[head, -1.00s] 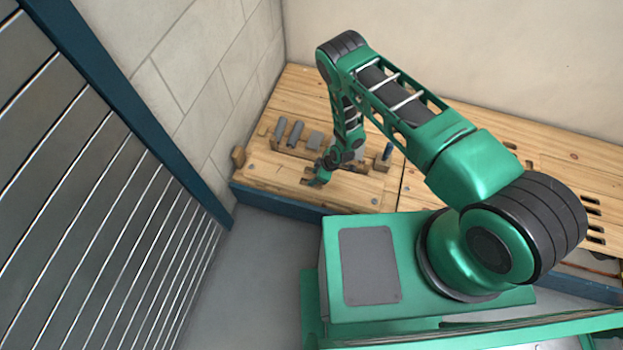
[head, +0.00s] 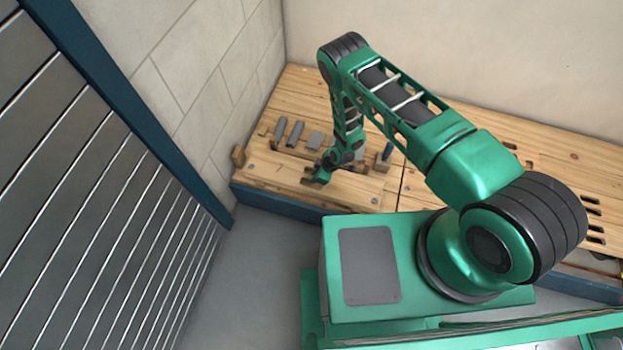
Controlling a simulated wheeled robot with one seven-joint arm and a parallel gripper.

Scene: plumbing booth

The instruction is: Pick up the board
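A pale wooden board (head: 275,178) lies flat along the front left part of the workbench, with small dark round marks near its ends. I cannot tell clearly where it parts from the bench top. My gripper (head: 313,181) points down at the middle of this board, close to its surface. I cannot tell whether it touches it. The fingers are small and dark here, so their opening is unclear, and my wrist hides part of the board.
Behind the board, several grey pieces (head: 296,133) stand in a row on the workbench (head: 440,202). A slatted shutter (head: 95,180) stands at left. The bench's right side has slots.

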